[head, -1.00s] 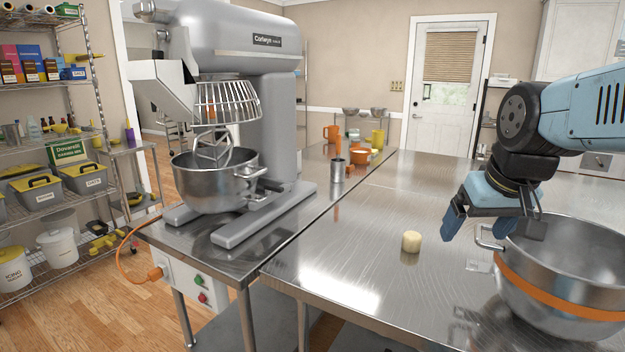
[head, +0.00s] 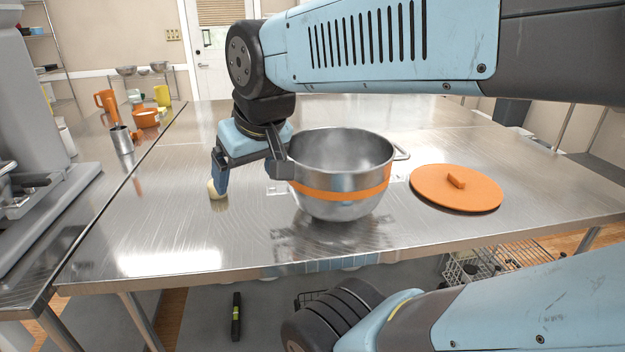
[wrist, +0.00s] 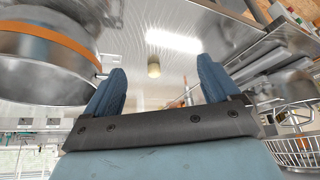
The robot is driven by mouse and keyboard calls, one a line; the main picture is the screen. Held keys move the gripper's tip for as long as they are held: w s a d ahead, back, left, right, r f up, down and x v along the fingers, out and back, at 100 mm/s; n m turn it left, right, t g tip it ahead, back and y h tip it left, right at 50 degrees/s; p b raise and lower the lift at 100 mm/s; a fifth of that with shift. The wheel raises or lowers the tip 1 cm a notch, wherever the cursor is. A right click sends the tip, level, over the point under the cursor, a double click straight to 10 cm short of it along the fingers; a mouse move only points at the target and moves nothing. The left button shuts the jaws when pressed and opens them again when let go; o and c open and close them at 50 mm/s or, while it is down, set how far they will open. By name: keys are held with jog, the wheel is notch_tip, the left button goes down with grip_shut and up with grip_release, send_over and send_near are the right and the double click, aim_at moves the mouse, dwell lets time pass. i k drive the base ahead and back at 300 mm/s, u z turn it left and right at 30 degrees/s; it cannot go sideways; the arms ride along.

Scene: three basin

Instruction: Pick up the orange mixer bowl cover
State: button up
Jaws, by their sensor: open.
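The orange mixer bowl cover (head: 438,190) is a flat round disc with a small raised handle, lying on the steel table at the right in the head view. My gripper (head: 238,178) is open and empty, left of the steel bowl and well apart from the cover. In the wrist view my gripper (wrist: 160,88) shows two blue fingers spread with nothing between them. The cover does not show in the wrist view.
A steel mixing bowl (head: 343,165) with an orange band stands between my gripper and the cover. A small cream cylinder (head: 213,190) stands near my fingertips. The mixer (head: 38,150) is at the far left. The front left of the table is clear.

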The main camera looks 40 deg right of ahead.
aim_at(456, 186)
jog(key=u, duration=0.95)
jog(key=i, duration=0.1)
jog(key=z, duration=3.05)
jog(key=k, duration=0.8)
jog(key=z, duration=0.2)
jog(key=i, duration=0.8)
jog(key=u, duration=0.1)
